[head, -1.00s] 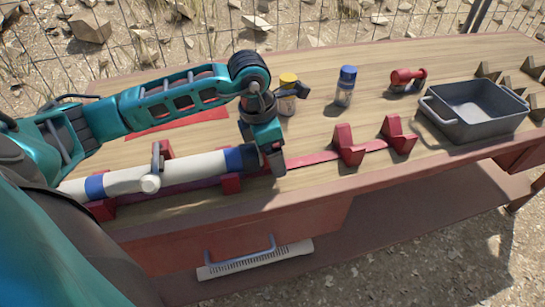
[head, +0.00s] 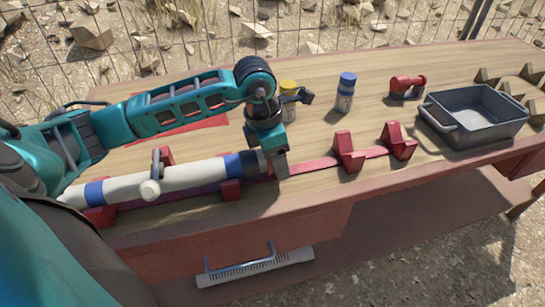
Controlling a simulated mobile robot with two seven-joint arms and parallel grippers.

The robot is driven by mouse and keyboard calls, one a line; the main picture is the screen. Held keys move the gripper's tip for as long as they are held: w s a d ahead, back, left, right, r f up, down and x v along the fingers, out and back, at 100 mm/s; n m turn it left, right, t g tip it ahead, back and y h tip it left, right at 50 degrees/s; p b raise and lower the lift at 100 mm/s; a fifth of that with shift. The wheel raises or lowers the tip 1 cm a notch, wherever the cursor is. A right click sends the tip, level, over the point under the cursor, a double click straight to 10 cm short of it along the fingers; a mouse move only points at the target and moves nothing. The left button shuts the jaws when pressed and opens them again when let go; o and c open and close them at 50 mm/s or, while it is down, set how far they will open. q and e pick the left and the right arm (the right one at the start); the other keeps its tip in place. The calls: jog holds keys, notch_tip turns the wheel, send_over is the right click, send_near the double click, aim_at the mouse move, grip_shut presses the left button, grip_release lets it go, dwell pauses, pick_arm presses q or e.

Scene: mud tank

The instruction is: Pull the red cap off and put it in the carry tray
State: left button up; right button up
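A pale pipe (head: 190,177) with blue bands lies in red cradles along the front left of the bench. A short dark section (head: 262,160) shows at its right end, past the blue band (head: 234,165). My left gripper (head: 279,168) points down at that end, its fingers just right of the dark section. I cannot make out a red cap; the fingers hide that spot, and whether they are open or shut on something is unclear. The grey carry tray (head: 470,133) stands at the right of the bench and looks empty. My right gripper is out of view.
Two empty red cradles (head: 348,151) (head: 398,141) stand on a red strip between gripper and tray. A yellow-capped jar (head: 288,104), a blue-capped bottle (head: 346,93) and a red fitting (head: 407,87) stand behind. Brown wedge blocks (head: 487,77) sit near the tray.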

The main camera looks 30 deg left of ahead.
pick_arm(q)
jog(key=shift+w+d+b, duration=0.4)
jog(key=shift+w+d, duration=0.9)
jog(key=shift+w, duration=0.25)
jog(key=shift+r, duration=0.1)
notch_tip(320, 180, up, 7)
jog(key=p, duration=0.5)
jog(key=shift+r, duration=0.15)
dwell(0.5)
